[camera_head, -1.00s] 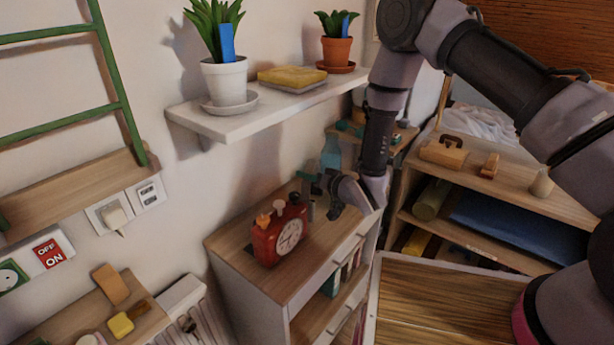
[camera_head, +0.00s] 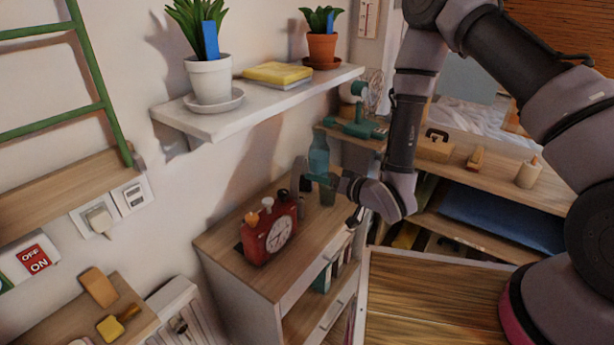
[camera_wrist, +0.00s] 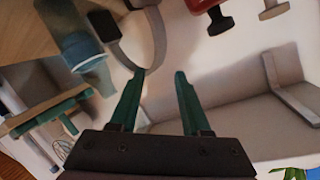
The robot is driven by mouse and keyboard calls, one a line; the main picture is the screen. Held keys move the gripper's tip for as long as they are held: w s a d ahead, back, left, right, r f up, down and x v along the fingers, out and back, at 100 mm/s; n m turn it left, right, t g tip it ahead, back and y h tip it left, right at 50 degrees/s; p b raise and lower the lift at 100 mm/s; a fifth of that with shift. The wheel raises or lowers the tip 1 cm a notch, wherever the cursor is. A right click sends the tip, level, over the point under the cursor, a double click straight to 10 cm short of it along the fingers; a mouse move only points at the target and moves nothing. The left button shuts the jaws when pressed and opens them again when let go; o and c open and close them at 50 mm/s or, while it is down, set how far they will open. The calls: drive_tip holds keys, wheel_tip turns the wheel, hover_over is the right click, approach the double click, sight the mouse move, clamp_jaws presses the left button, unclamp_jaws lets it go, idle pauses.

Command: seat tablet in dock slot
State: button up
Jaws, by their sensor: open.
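I cannot clearly pick out a tablet or a dock slot in either view. My gripper (camera_wrist: 160,74) is open, its two green fingers apart with nothing between them. In the head view my gripper (camera_head: 318,181) is above the small wooden cabinet (camera_head: 222,240), pointing left, just right of the red clock (camera_head: 268,238). In the wrist view a grey curved band (camera_wrist: 150,38) stands just beyond the left finger; I cannot tell what it is. Part of the red clock (camera_wrist: 205,5) shows at that view's top edge.
A blue bottle (camera_head: 318,155) stands behind my gripper; a glass (camera_wrist: 92,66) is left of the fingers in the wrist view. The cabinet's front top is clear.

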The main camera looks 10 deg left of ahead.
drive_tip(key=shift+v, duration=0.85)
drive_tip(key=w+d+r+m+t+h, duration=0.15)
drive_tip(key=w+d+r+h, duration=0.25)
drive_tip(key=w+d+r, duration=0.4)
drive_tip(key=w+d+r+m+t+h, duration=0.1)
drive_tip(key=w+d+r+m+h, duration=0.15)
drive_tip(key=w+d+r, duration=0.65)
drive_tip(key=s+d+r+m+g+h, duration=0.3)
drive_tip(key=s+d+r+m+h, duration=0.1)
drive_tip(key=s+d+r, duration=1.4)
drive_tip(key=v, duration=0.4)
drive_tip(key=shift+s+a+f, duration=0.15)
drive_tip(key=shift+s+a, duration=0.05)
drive_tip(key=shift+s, duration=0.1)
drive_tip(key=shift+o, duration=0.8)
drive_tip(key=s+r, duration=0.1)
drive_tip(key=s, duration=0.7)
drive_tip(key=shift+d+r+m, duration=0.35)
drive_tip(key=shift+d+m, duration=0.05)
